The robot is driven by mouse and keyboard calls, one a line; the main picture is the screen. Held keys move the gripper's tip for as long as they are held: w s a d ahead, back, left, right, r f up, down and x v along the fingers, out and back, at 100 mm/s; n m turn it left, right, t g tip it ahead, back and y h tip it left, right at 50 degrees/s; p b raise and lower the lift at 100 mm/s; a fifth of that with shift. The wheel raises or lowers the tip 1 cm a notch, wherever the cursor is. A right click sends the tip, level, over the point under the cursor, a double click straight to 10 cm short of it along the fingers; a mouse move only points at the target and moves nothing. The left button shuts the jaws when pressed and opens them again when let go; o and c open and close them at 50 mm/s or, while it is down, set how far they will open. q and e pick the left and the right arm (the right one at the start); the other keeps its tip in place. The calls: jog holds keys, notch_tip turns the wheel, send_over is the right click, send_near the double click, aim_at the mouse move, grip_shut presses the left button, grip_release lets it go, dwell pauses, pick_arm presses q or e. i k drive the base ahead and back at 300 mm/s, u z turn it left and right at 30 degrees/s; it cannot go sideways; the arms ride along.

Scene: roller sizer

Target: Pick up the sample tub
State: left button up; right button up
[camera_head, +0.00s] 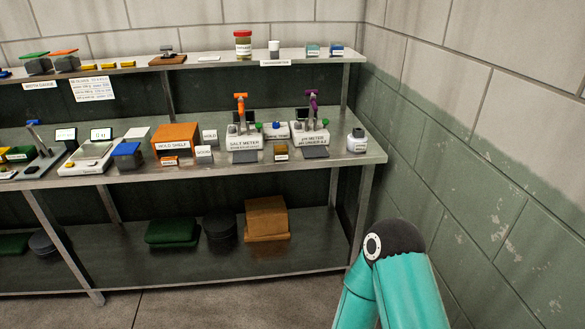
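I cannot tell for certain which thing is the sample tub. One round container on the upper shelf is a jar (243,43) with a red lid and yellowish contents. A small white cup with a dark top (274,49) stands to its right. A white bottle with a dark cap (357,140) stands at the right end of the middle shelf. Neither of my grippers is in view. Only a teal link of my own arm shows at the bottom right.
The steel shelf unit's middle shelf (215,180) carries a salt meter (244,141), a pH meter (309,138), an orange hold shelf box (177,140) and a scale (88,157). The lower shelf (190,268) has green and brown bundles. A block wall (490,170) closes the right side.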

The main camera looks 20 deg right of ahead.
aim_at(281, 151)
jog(key=z, duration=0.6)
jog(key=i, duration=1.95)
jog(key=u, duration=0.5)
